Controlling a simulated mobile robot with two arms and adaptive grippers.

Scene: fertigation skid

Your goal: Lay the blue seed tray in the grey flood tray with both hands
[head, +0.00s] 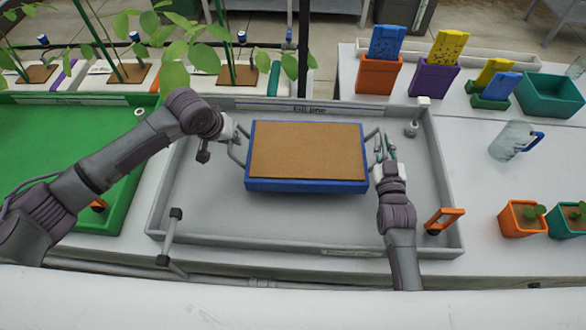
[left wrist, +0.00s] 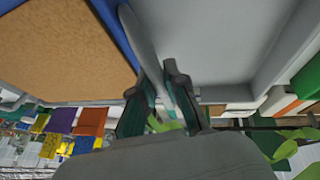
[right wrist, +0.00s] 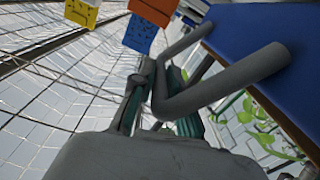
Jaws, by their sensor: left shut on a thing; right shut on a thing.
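The blue seed tray (head: 305,186), filled with brown soil, is level over the middle of the grey flood tray (head: 300,249), inside its rim as seen from above. Whether its underside touches the flood tray's floor cannot be told. My left gripper (head: 236,135) is shut on the grey handle at the seed tray's left end; that handle (left wrist: 150,50) also shows in the left wrist view. My right gripper (head: 384,158) is shut on the right-end handle, and this handle (right wrist: 235,82) crosses the right wrist view beside the tray's blue side (right wrist: 248,35).
A green tray (head: 50,135) adjoins on the left. An orange-handled valve (head: 444,219) stands at the flood tray's front right corner and a grey pipe fitting (head: 172,235) at the front left. A clear jug (head: 511,141) and several pots stand right. Tall plants (head: 130,60) rise behind.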

